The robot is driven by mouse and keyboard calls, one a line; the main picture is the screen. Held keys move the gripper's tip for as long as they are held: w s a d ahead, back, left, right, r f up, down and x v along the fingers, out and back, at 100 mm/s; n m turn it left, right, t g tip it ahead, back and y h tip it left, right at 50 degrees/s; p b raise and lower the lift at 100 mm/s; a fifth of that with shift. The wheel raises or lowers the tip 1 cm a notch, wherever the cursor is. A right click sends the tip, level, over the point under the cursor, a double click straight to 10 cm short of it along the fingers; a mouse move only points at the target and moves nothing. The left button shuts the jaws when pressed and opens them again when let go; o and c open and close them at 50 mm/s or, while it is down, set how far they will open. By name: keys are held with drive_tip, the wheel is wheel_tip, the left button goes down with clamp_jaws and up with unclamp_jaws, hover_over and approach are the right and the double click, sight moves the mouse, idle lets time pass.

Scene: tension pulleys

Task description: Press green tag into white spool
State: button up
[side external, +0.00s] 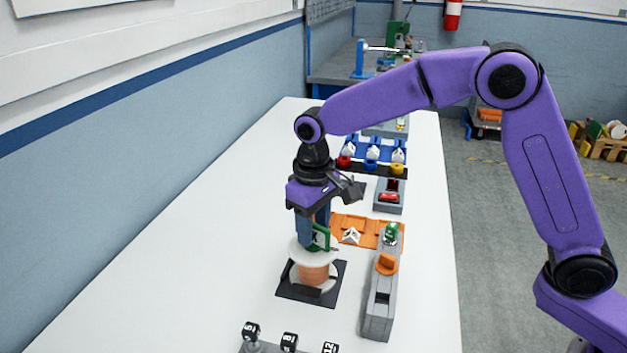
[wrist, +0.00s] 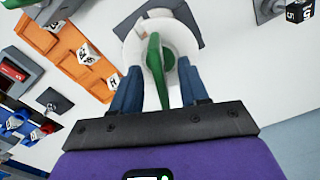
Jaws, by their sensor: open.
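The white spool (side external: 329,252) stands upright on a dark square base, with an orange winding between its white flanges. In the wrist view its round top flange (wrist: 137,48) is seen from above. The green tag (side external: 322,238) stands upright at the spool's top, near the middle of the flange in the wrist view (wrist: 154,70). I cannot tell how deep it sits. My gripper (side external: 313,242) is directly above the spool, pointing down. Its blue fingers (wrist: 160,88) are open on either side of the tag, with gaps between them and it.
Right of the spool is a long grey fixture (side external: 378,311) with an orange slider (side external: 386,264) and a green piece (side external: 391,233). An orange tray (side external: 370,229) with white pieces lies behind. Black numbered cubes (side external: 289,341) stand in front. The table's left side is clear.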

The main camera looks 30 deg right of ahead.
wheel_tip(320, 180, up, 16)
drive_tip(key=shift+f, duration=0.15)
idle(0.6)
drive_tip(key=s+d+f+n, duration=0.2)
drive_tip(key=s+d+f, duration=0.2)
drive_tip(key=s+d, duration=0.3)
drive_tip(key=s+d+f+n, duration=0.3)
drive_tip(key=s+d+f, duration=0.2)
drive_tip(key=s, duration=0.8)
drive_tip(key=s+d+f+n, duration=0.3)
drive_tip(key=s+d, duration=0.5)
drive_tip(key=s, duration=0.3)
drive_tip(key=shift+d+f, duration=0.4)
drive_tip(key=shift+f, duration=0.3)
